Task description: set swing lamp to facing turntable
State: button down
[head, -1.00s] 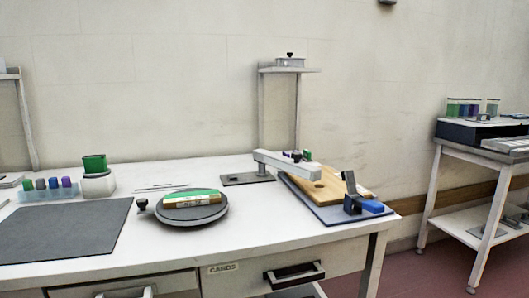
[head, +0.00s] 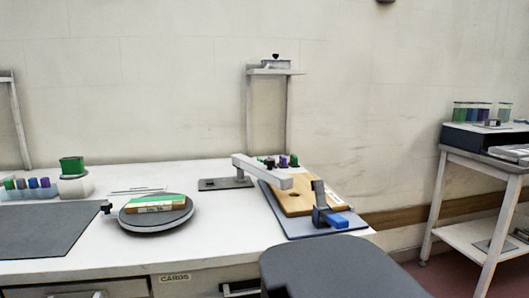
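The swing lamp (head: 262,172) is a pale grey arm on a short post rising from a dark flat base (head: 224,184) at the back of the table. Its arm points forward and right, over the edge of a wooden board, not over the turntable. The turntable (head: 150,222) is a dark round disc left of the lamp, with a green-topped block (head: 156,204) lying on it and a small black knob at its left side. My gripper is not in view. A dark rounded shape at the bottom centre right, probably part of my arm, hides the table's front right corner.
The wooden board (head: 297,203) lies on a grey-blue mat with a blue-handled clamp (head: 330,219) at its front. A dark mat (head: 45,230) covers the table's left. A shelf post (head: 250,115) stands behind the lamp. A side bench (head: 480,165) stands right. White tabletop between turntable and lamp is clear.

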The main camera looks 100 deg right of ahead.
aim_at(281, 180)
jog(key=k, duration=1.25)
jog(key=z, duration=1.65)
